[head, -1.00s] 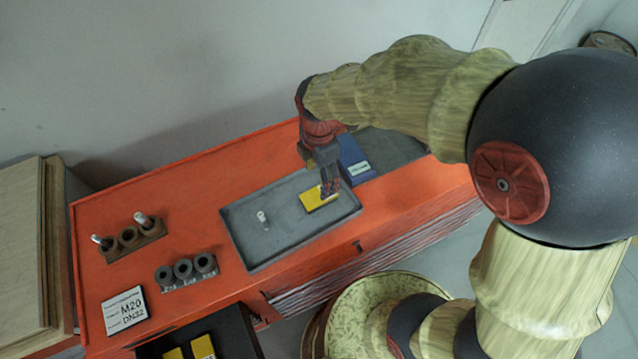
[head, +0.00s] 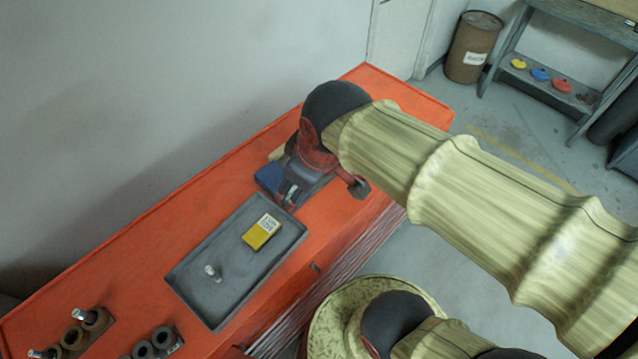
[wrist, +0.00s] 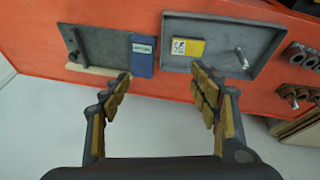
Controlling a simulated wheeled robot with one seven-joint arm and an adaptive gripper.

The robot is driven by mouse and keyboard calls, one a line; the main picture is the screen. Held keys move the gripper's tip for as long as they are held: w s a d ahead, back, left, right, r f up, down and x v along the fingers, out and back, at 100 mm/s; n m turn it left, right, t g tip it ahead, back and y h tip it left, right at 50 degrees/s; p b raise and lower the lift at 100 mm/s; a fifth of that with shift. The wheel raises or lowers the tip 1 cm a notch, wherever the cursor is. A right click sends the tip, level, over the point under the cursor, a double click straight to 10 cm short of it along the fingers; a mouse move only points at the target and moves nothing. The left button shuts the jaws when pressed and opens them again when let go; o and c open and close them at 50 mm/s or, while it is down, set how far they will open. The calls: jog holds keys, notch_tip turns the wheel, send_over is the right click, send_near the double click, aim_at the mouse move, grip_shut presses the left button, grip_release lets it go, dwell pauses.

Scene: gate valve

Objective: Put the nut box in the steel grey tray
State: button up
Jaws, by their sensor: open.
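The steel grey tray (head: 235,285) lies on the orange bench top, and it also shows in the wrist view (wrist: 222,66). A yellow box (head: 261,232) with a white label lies flat inside it, towards one end; it also shows in the wrist view (wrist: 187,47). The label is too small to read, so I cannot tell from print that it is the nut box. A small pale upright peg or bolt (head: 212,272) is also in the tray. My gripper (wrist: 163,85) is open and empty, apart from the yellow box. In the head view my gripper (head: 289,196) is beyond the tray's far end.
A blue box (wrist: 143,55) with a white label lies beside the tray, partly hidden by my gripper in the head view. A darker grey plate (wrist: 100,42) is past it. Ring parts (head: 150,345) and bolts stand at the near end of the orange bench (head: 130,270).

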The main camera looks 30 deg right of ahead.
jog(key=s+m, duration=0.1)
jog(key=s+d+r+m, duration=0.1)
jog(key=m, duration=0.1)
jog(key=s+d+r+m+t, duration=0.1)
jog(key=m, duration=0.1)
jog(key=shift+s, duration=0.4)
jog(key=shift+f, duration=0.15)
notch_tip(320, 180, down, 9)
jog(key=b, duration=0.9)
jog(key=shift+a, duration=0.1)
jog(key=shift+c, duration=1.1)
